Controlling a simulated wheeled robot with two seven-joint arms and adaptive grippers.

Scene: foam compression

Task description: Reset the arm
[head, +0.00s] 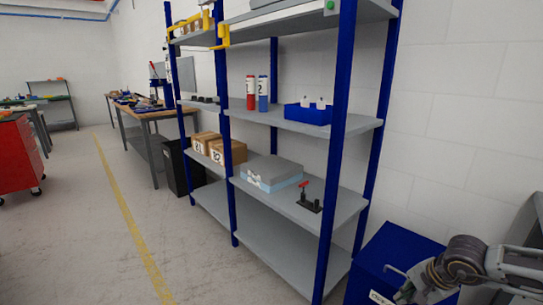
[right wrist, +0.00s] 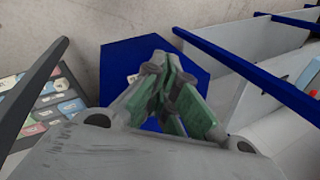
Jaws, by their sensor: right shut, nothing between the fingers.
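My right arm (head: 465,262) comes in at the lower right of the head view, in front of a blue bin (head: 385,255). In the right wrist view my right gripper (right wrist: 165,68) has its green-padded fingers closed together, with nothing held. The blue bin also shows behind the fingers in that view (right wrist: 118,62). My left gripper is in neither view.
A blue-post shelf rack (head: 334,150) stands left of my right arm. It carries a grey box (head: 272,170), a red-handled clamp (head: 309,198), cartons (head: 228,153), two bottles (head: 263,93) and a blue tray (head: 308,114). Floor (head: 80,225) at left is clear.

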